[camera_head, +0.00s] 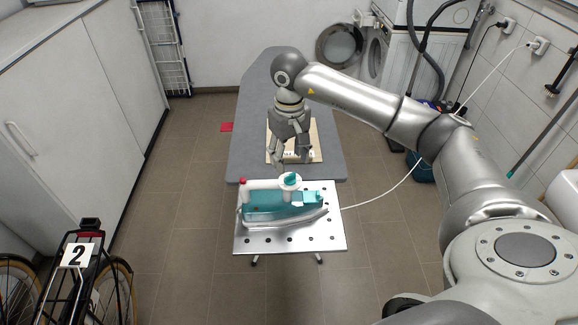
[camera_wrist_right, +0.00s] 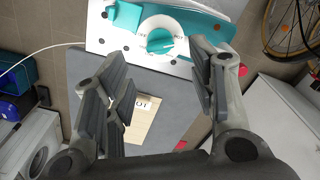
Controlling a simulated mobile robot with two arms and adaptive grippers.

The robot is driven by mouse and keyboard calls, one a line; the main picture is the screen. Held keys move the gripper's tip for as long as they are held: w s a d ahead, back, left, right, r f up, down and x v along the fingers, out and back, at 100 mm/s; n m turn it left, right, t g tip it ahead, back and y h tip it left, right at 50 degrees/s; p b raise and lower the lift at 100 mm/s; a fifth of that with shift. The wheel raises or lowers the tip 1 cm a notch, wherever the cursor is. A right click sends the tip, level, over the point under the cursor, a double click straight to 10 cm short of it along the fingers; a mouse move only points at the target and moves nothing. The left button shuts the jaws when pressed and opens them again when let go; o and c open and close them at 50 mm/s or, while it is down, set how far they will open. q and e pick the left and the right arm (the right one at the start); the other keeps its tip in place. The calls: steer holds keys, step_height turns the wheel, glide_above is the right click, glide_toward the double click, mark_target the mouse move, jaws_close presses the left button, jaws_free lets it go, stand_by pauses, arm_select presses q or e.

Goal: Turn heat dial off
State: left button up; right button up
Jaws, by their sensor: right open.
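A teal and white iron (camera_head: 278,208) rests on the perforated metal plate (camera_head: 290,243) at the near end of the ironing board. Its heat dial (camera_head: 290,180) is a teal knob on a white round base. In the right wrist view the dial (camera_wrist_right: 160,40) lies ahead between the fingers, with its pointer turned toward the picture's right. My right gripper (camera_head: 290,165) hangs over the board just behind the iron, pointing down. Its fingers (camera_wrist_right: 160,95) are spread, empty and apart from the dial. My left gripper is not in view.
The grey ironing board (camera_head: 250,110) carries a wooden board (camera_head: 317,150) under my right gripper. A white cord (camera_head: 385,188) runs from the iron to the wall socket. White cabinets (camera_head: 70,110) stand left, washing machines (camera_head: 400,55) back right, and a bicycle (camera_head: 75,275) front left.

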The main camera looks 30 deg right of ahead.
mark_target(290, 178)
step_height(290, 178, down, 4)
steer(key=shift+f+p, duration=0.1)
steer(key=shift+p, duration=0.5)
steer(key=shift+f, duration=0.65)
